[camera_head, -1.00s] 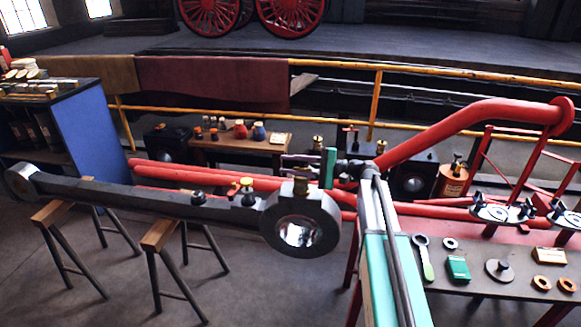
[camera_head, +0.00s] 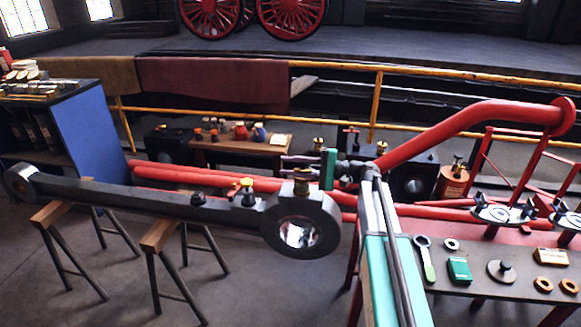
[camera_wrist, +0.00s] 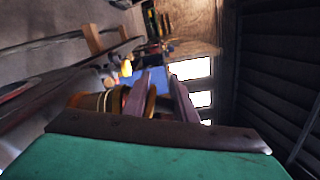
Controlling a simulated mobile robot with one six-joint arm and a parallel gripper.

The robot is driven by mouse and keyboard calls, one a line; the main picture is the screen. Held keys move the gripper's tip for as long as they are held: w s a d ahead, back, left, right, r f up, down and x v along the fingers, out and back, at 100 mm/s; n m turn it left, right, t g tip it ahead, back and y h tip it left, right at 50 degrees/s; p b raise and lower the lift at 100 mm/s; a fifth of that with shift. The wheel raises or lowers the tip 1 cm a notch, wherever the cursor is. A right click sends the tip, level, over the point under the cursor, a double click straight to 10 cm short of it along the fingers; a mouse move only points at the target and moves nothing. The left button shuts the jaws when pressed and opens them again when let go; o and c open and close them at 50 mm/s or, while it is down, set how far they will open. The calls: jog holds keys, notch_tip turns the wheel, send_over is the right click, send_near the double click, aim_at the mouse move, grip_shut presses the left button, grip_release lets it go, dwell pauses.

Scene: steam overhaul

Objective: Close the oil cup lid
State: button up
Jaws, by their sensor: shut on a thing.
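The brass oil cup (camera_head: 302,187) sits on top of the round end of the long dark rod. In the wrist view the cup (camera_wrist: 92,101) is a brass cylinder left of the fingers. Its lid (camera_wrist: 151,103) looks like a brass disc on edge, partly hidden between the fingers. My gripper (camera_head: 286,160) is just above the cup, reaching in from the right. In the wrist view my gripper (camera_wrist: 164,88) has its two fingers close together, shut on the lid. How far the lid is tilted is hard to tell.
The dark rod (camera_head: 130,196) rests on wooden-topped trestles (camera_head: 160,233). A low table (camera_head: 240,148) with small pots is behind. A bench (camera_head: 480,282) with tools and rings stands at the right.

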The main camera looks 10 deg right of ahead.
jog(key=shift+r, duration=0.1)
jog(key=o, duration=0.9)
jog(key=w+d+r+m+p, duration=0.15)
jog(key=w+m+p, duration=0.45)
jog(key=m+p, duration=0.8)
jog(key=b+v, duration=0.3)
jog(key=v, duration=1.1)
jog(key=shift+s+f, duration=0.2)
jog(key=shift+s, duration=0.05)
dwell(0.5)
jog(key=shift+c, duration=0.2)
